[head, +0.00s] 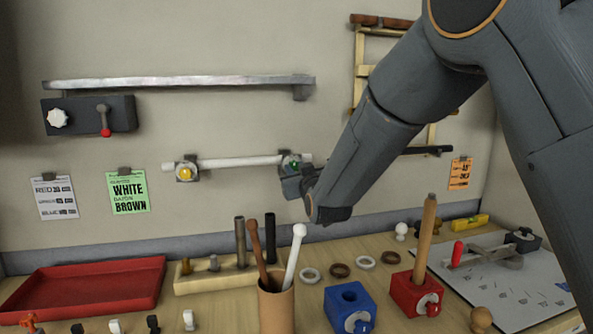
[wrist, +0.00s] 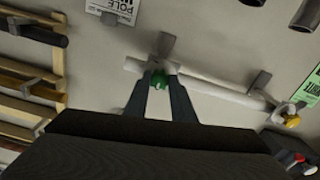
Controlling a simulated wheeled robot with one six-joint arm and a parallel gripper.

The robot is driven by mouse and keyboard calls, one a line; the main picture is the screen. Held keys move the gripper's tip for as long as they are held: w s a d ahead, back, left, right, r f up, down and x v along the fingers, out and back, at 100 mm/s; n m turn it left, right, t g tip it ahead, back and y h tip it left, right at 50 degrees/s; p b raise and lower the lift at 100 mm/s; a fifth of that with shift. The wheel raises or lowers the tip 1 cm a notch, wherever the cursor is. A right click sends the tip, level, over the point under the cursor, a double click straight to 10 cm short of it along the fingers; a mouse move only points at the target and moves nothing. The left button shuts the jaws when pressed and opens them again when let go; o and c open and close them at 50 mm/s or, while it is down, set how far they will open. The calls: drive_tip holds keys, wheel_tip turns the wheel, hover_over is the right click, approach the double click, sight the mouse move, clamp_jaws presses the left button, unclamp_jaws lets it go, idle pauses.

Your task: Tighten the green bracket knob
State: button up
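The green bracket knob (wrist: 158,79) is on a bracket of the white wall rod (wrist: 222,95). In the head view, a small part of the knob (head: 294,164) shows at the rod's right end. My gripper (wrist: 160,82) is at the knob, with one dark fingertip on each side. The knob fills the gap, and the fingers look shut on it. In the head view, my gripper (head: 293,178) and wrist partly cover this bracket. A second bracket with a yellow knob (head: 185,173) holds the rod's left end.
A metal rail (head: 180,82) and a dark box with a red-tipped lever (head: 104,120) are higher on the wall. Below, a cup (head: 277,305) with upright sticks, a blue block (head: 349,305) and a red block (head: 415,293) stand on the table. A wooden rack (wrist: 25,85) is nearby.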

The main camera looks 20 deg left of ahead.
drive_tip(key=c, duration=0.4)
drive_tip(key=shift+o, duration=0.2)
drive_tip(key=shift+b, duration=0.3)
drive_tip(key=m+b, duration=0.4)
drive_tip(key=b, duration=0.1)
drive_tip(key=shift+f+m, duration=0.2)
drive_tip(key=shift+m, duration=0.2)
drive_tip(key=m+b, duration=0.5)
drive_tip(key=shift+b, duration=0.4)
drive_tip(key=m+b, duration=0.6)
drive_tip(key=b, duration=0.2)
drive_tip(key=shift+m, duration=0.3)
drive_tip(key=m+b, duration=0.3)
drive_tip(key=shift+r+b, duration=0.15)
drive_tip(key=shift+b, duration=0.2)
